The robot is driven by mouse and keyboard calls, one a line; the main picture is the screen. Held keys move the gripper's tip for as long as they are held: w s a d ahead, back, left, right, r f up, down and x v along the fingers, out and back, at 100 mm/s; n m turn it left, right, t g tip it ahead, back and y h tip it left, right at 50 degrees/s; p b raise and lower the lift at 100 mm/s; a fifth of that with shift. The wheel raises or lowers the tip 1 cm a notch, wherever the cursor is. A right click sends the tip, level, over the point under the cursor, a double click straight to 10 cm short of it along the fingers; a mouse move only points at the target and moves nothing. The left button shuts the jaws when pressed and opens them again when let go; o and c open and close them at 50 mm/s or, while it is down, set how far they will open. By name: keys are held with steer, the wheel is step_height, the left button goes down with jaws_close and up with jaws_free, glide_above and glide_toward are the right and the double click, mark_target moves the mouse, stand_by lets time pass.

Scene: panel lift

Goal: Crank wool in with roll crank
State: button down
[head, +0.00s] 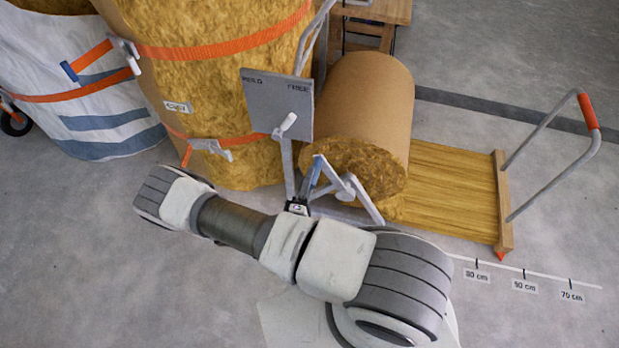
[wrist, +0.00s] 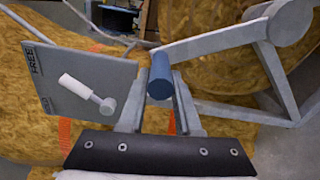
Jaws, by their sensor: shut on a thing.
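The wool roll (head: 365,115), brown-wrapped with a yellow wool end, lies on a grey metal stand. A flat yellow wool strip (head: 450,188) runs from it to the right, ending at a wooden bar (head: 503,205). The roll crank (head: 318,172) is a grey arm at the roll's near end. Its blue handle (wrist: 161,75) stands between my fingers in the wrist view. My gripper (wrist: 160,95) is shut on that handle. In the head view my gripper (head: 300,206) is at the crank, partly hidden by my arm.
A grey panel (head: 278,105) marked HELD and FREE, with a white-knobbed lever (head: 287,124), stands just left of the crank. Large strapped wool bales (head: 220,80) stand behind it. A floor scale (head: 525,272) and a pull handle (head: 588,112) with an orange grip are at the right.

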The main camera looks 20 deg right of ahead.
steer(key=shift+f, duration=0.25)
steer(key=c, duration=0.6)
jaws_free()
steer(key=shift+r, duration=0.1)
steer(key=shift+s, duration=0.2)
